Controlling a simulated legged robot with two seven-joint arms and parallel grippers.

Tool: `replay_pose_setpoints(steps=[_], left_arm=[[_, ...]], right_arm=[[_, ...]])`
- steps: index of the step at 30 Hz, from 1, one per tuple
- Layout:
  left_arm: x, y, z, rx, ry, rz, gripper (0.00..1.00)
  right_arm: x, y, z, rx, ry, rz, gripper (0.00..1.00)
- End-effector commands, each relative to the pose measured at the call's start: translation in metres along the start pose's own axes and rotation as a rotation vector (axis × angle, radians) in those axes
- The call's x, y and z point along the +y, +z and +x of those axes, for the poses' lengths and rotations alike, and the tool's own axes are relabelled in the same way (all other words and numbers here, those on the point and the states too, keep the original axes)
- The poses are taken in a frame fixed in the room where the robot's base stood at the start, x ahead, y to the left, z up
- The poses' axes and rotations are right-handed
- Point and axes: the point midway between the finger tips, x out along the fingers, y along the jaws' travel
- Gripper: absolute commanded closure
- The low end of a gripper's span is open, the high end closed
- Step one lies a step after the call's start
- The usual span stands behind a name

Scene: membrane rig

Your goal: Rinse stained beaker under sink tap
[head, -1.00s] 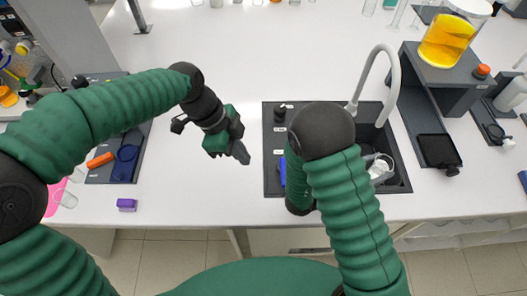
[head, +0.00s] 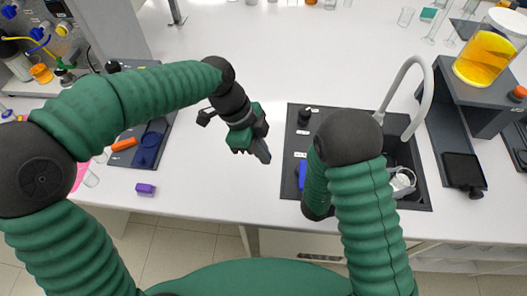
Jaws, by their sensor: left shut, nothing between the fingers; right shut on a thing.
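The dark sink (head: 425,201) is set in the white bench at right, with a pale arched tap (head: 428,80) at its back. A clear vessel with a whitish rim (head: 402,181), possibly the beaker, shows in the basin just right of my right arm. It is partly hidden, and I cannot make out stains or water. My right arm crosses in front of the sink, and its gripper is hidden behind the arm. My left gripper (head: 262,154) is shut and empty above the bench, left of the sink.
A dark stand with a jar of yellow liquid (head: 484,58) is right of the tap. A dark tray with an orange item (head: 124,144) lies at left, near a purple block (head: 145,189). A blue item (head: 302,175) is partly behind my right arm. The bench centre is clear.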

Motion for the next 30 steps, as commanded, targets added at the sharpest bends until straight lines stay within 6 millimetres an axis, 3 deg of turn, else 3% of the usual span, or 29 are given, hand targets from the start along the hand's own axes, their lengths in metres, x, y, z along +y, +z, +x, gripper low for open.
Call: replay_pose_setpoints(steps=[5, 21, 30], left_arm=[[0.000, -0.001, -0.003, 0.000, 0.000, 0.000, 1.00], [0.000, -0.014, -0.035, 0.000, 0.000, 0.000, 1.00], [0.000, -0.014, -0.035, 0.000, 0.000, 0.000, 1.00]], right_arm=[[0.002, -0.003, -0.001, 0.000, 0.000, 0.000, 0.95], [0.041, -0.040, -0.019, 0.001, -0.001, -0.002, 0.95], [0.045, -0.040, -0.021, 0.001, 0.000, 0.000, 0.95]])
